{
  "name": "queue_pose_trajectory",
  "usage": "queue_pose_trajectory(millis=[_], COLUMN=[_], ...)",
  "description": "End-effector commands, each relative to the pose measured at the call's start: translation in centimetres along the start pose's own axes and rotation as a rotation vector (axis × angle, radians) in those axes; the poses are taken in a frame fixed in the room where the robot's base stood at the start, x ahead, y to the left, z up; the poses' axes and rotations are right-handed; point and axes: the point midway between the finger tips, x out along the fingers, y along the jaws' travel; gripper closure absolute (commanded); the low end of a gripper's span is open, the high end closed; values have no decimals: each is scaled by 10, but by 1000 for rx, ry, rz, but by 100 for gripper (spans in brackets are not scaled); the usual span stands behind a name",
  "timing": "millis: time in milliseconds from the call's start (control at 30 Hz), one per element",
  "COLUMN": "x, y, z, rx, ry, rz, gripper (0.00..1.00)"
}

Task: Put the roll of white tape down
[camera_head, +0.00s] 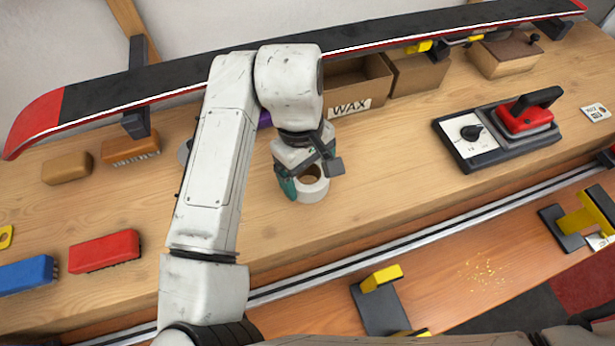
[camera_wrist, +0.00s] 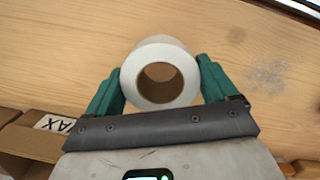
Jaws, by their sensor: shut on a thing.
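The roll of white tape (camera_head: 314,190) is at the middle of the wooden bench, low over or on its top; I cannot tell if it touches. In the wrist view the roll (camera_wrist: 160,54) sits between the two green fingers, its round brown core facing the camera. My gripper (camera_head: 303,184) is shut on the roll, one finger on each side; the fingers also show in the wrist view (camera_wrist: 160,82). In the head view my arm and the gripper hide part of the roll.
An open cardboard box marked WAX (camera_head: 358,88) stands behind the gripper. A long ski (camera_head: 180,75) runs above the bench's back. A red iron on a base (camera_head: 525,118) is at right. Red (camera_head: 104,251) and blue (camera_head: 28,274) brushes lie at left. Bench around the roll is clear.

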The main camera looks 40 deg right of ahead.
Motion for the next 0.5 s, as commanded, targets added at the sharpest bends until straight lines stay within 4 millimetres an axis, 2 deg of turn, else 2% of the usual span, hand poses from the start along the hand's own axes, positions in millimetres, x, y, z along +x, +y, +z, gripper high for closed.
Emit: queue_pose_trajectory(millis=[233,500], x=[28,33], y=[-1,-1], z=[-7,-8], rx=[-2,0], ry=[-2,1], rz=[-2,0], gripper=[46,46])
